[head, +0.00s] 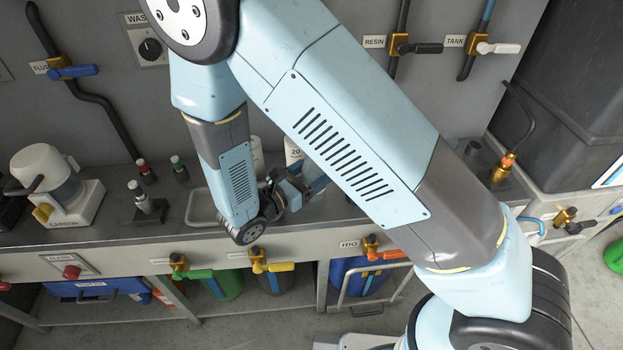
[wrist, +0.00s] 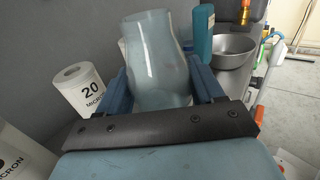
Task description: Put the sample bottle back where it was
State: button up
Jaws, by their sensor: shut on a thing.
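The sample bottle (wrist: 155,55), pale grey-blue and glossy with a narrower neck, stands between the two blue fingers of my gripper (wrist: 162,88) in the wrist view. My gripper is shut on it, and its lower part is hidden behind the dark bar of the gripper. In the head view my gripper (head: 294,190) is over the right part of the grey bench, partly behind my arm. The bottle cannot be made out there. Whether the bottle touches the bench cannot be told.
A blue bottle (wrist: 203,32) and a grey bowl (wrist: 230,50) are close on the right. Small capped bottles (head: 146,171) stand on the bench (head: 110,228). Valves with coloured handles (head: 270,264) line its front.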

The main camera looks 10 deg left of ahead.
jog(key=shift+w+a+f, duration=0.1)
jog(key=shift+a+f, duration=0.05)
jog(key=shift+f, duration=1.6)
jog(key=o, duration=1.2)
jog(key=shift+f, duration=0.1)
jog(key=v, duration=1.2)
jog(key=shift+w, duration=0.1)
